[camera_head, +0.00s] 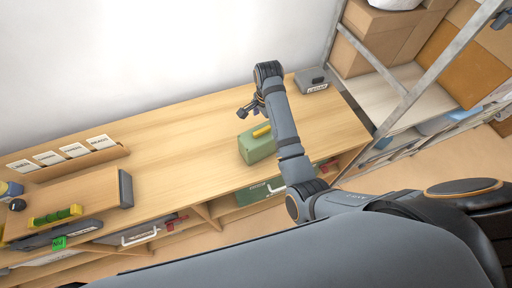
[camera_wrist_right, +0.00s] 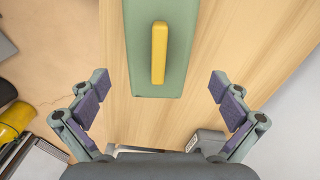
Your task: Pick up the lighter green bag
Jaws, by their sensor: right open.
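The lighter green bag (camera_head: 257,149) is a pale green, box-shaped case with a yellow handle (camera_head: 262,131). It stands on the wooden workbench. My right gripper (camera_head: 250,107) is open above the bench, beyond the bag in the head view. In the right wrist view the bag (camera_wrist_right: 140,72) and its handle (camera_wrist_right: 159,52) lie ahead, between the lines of the two spread fingers (camera_wrist_right: 160,86). No contact shows. My right forearm hides part of the bag's right side. My left gripper is not in view.
A darker green case (camera_head: 254,194) sits on the shelf below the benchtop (camera_head: 180,130). A grey box (camera_head: 311,80) stands at the bench's far right end. A labelled rack (camera_head: 70,160) is at left. A metal shelving unit (camera_head: 372,60) with cartons stands at right.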

